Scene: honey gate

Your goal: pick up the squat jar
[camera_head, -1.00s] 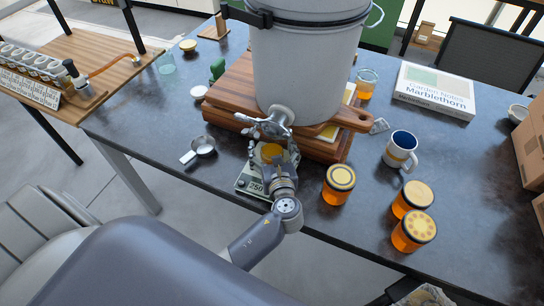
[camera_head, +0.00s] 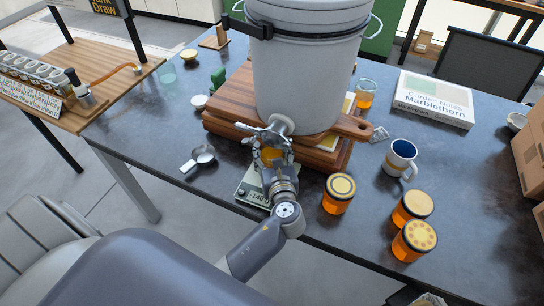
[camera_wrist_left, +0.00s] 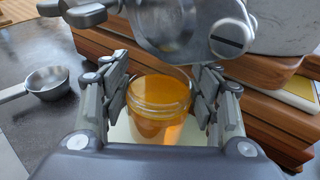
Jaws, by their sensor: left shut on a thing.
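The squat jar (camera_wrist_left: 158,108) is clear glass with a threaded neck and amber honey inside; no lid shows on it. My left gripper (camera_wrist_left: 163,82) is shut on it, with one finger on each side. In the head view the jar (camera_head: 271,156) is partly hidden by the gripper, close under the metal honey gate (camera_head: 279,126) of the grey bucket (camera_head: 308,75). The jar is over the kitchen scale (camera_head: 252,188); I cannot tell whether it still touches it. My right gripper is not in view.
The bucket stands on stacked wooden boards (camera_head: 226,108). Lidded honey jars (camera_head: 338,195) stand right of the scale, near the table's front edge. A mug (camera_head: 400,157) is behind them. A metal scoop (camera_head: 203,156) lies to the left. The tabletop right of the mug is mostly clear.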

